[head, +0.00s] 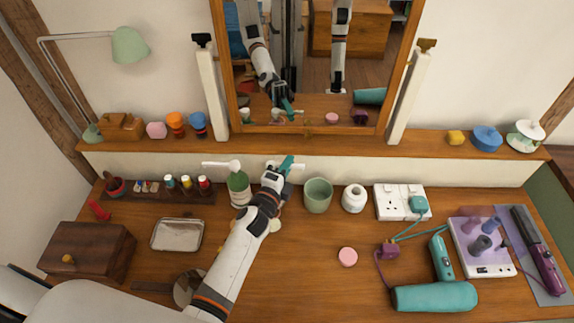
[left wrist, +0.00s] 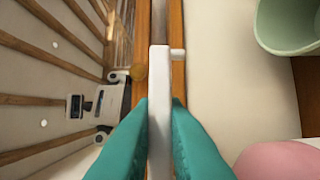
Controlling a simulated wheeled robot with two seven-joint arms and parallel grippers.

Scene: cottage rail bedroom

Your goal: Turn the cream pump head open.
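My left gripper (head: 287,165) reaches over the desk from the front, with teal fingers at the white cream pump head (head: 299,167). In the left wrist view the pump head (left wrist: 160,110) is a long white bar with a small side nub. It lies between the two teal fingers, which sit close against both its sides. The pale cream bottle (head: 276,224) is mostly hidden behind my left arm. A green bottle (head: 239,188) with its own white pump head stands just left of the gripper. My right gripper is not in view.
A green cup (head: 317,195) and a white jar (head: 354,198) stand right of the gripper. A ledge with a mirror (head: 312,128) runs behind. A metal tray (head: 178,234) lies left, a teal hair dryer (head: 434,297) right.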

